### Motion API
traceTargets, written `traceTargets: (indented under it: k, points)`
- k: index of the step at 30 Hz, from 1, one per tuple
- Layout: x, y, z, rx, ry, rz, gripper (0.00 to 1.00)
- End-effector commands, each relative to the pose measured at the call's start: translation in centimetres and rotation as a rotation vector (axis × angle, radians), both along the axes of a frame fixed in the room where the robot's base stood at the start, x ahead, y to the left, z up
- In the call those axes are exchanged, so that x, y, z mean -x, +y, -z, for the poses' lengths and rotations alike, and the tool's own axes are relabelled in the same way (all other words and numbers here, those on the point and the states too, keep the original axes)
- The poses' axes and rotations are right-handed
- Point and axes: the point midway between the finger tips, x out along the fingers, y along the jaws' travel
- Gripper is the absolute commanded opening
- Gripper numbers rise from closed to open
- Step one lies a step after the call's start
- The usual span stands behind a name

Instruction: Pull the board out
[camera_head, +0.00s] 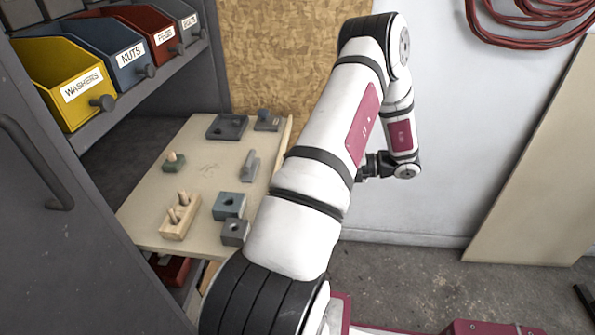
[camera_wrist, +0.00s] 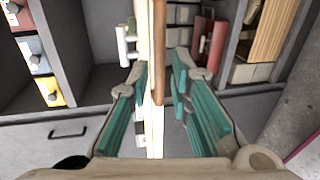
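The board (camera_head: 215,165) is a pale plywood shelf standing out of the grey cabinet, with blocks on top. In the wrist view the board (camera_wrist: 150,135) is seen edge-on as a pale upright strip, with a brown strip (camera_wrist: 159,50) along it, perhaps its front lip. My gripper (camera_head: 370,167) is to the right of the board in the head view, partly hidden by my arm. In the wrist view my gripper (camera_wrist: 158,72) is open, its teal-padded fingers on either side of the edge, with visible gaps. Whether the edge lies fully between the pads is hard to tell.
On the board are a two-peg wooden block (camera_head: 180,218), a blue-grey holed block (camera_head: 229,206) and several small fixtures. Bins, including the yellow washers bin (camera_head: 65,75), sit above. A red box (camera_wrist: 207,45) is below.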

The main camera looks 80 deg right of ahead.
Motion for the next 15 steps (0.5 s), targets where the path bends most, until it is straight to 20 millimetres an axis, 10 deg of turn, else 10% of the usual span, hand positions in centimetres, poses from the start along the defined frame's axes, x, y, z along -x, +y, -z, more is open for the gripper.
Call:
traceTargets:
  k: [15]
  points:
    - [5.9,-0.5,-1.2,0.000,0.001,-0.001,0.19]
